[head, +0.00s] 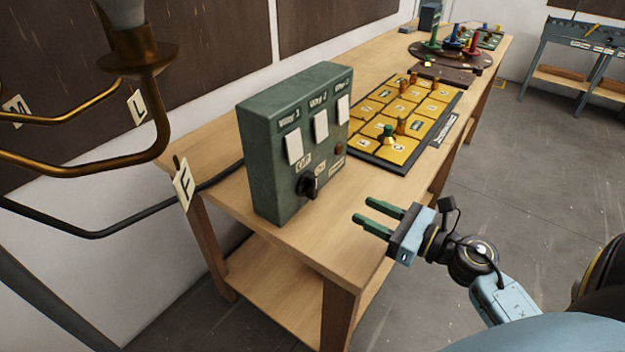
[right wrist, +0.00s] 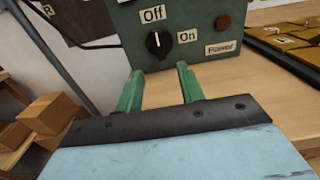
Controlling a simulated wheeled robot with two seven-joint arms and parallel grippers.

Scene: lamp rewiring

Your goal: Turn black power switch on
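The black power switch (head: 307,186) is a round knob low on the front of a green control box (head: 270,165) at the near end of the wooden table. In the right wrist view the knob (right wrist: 158,43) has a white pointer line aimed up toward the "Off" label (right wrist: 153,14); the "On" label (right wrist: 187,36) is to its right. My right gripper (head: 378,216) is open and empty, in front of the box and apart from the knob, its green fingers pointing at the box. My left gripper is not in view.
The box carries white tags and a brown round button or light (right wrist: 223,22). A yellow tiled board (head: 405,125) with pegs lies behind the box on the table (head: 355,240). A brass lamp arm (head: 90,165) with letter tags hangs at left. Floor at right is clear.

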